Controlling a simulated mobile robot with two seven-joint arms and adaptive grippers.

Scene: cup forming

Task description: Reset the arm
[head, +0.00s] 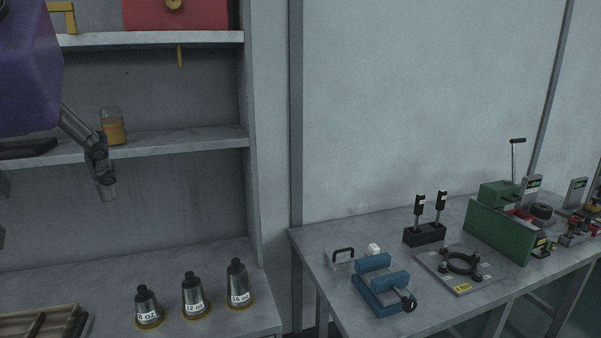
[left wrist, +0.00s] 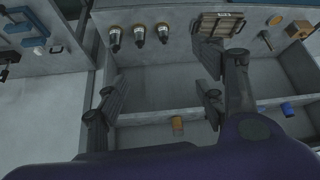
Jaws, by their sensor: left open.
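My left arm's purple body shows at the top left of the head view. Its left gripper (head: 54,210) hangs in front of the shelf unit, with one finger in full view and the other cut off by the left edge. In the left wrist view the gripper (left wrist: 160,80) has its fingers spread wide apart, with nothing between them. My right arm and gripper are in neither view.
Metal cup forms marked 8 OZ (head: 148,307), 12 OZ (head: 194,296) and 16 OZ (head: 238,285) stand on the lower counter beside a wooden tray (head: 40,325). A jar (head: 113,127) stands on the shelf (head: 190,143). The right bench holds a blue fixture (head: 378,285) and a green machine (head: 497,230).

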